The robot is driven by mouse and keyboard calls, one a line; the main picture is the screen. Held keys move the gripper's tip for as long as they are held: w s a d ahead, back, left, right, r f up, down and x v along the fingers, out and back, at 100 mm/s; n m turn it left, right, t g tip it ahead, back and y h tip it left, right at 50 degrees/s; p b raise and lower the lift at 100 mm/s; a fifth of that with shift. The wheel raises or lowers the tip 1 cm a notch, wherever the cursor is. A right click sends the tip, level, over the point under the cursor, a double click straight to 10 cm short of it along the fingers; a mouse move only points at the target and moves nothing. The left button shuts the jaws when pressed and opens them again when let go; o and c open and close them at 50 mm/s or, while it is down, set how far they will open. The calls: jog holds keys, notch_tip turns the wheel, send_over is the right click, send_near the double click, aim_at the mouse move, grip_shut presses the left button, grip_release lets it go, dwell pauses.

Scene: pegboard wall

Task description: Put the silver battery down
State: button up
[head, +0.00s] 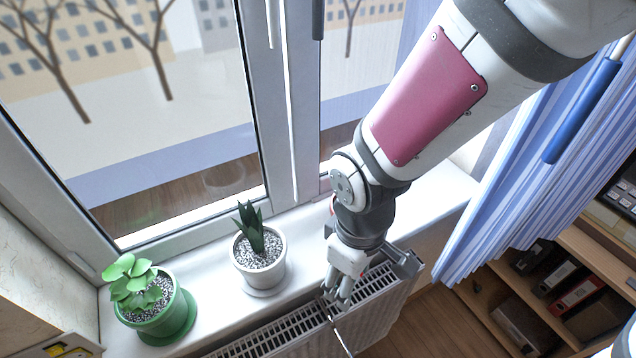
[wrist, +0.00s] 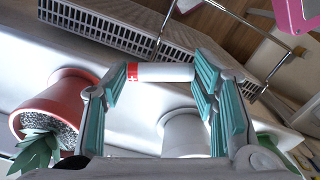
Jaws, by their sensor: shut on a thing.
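In the wrist view, the silver battery (wrist: 165,72), a pale cylinder with a red band at its left end, lies crosswise between the teal finger pads. My gripper (wrist: 162,76) is shut on it, one finger at each end. In the head view, my gripper (head: 338,292) hangs over the radiator at the front edge of the white windowsill (head: 205,290). I cannot make out the battery in the head view.
A white pot (head: 258,270) with a dark spiky plant and a green pot (head: 165,318) stand on the sill left of my gripper. A reddish pot (wrist: 62,95) shows in the wrist view. The radiator (head: 375,300) runs below the sill; a blue striped curtain (head: 530,170) hangs right.

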send_over(310, 246)
notch_tip(310, 246, down, 2)
jog(key=shift+s+d+p, duration=0.1)
jog(key=shift+s+p, duration=0.05)
jog(key=shift+p, duration=0.3)
notch_tip(310, 246, down, 4)
jog(key=shift+f+p, duration=0.25)
jog(key=shift+p, duration=0.05)
jog(key=shift+w+f, duration=0.2)
jog(key=shift+f, duration=0.05)
jog(key=shift+f, duration=0.15)
jog(key=o, duration=0.8)
jog(key=shift+o, duration=0.2)
notch_tip(310, 246, up, 12)
jog(key=shift+b, duration=0.45)
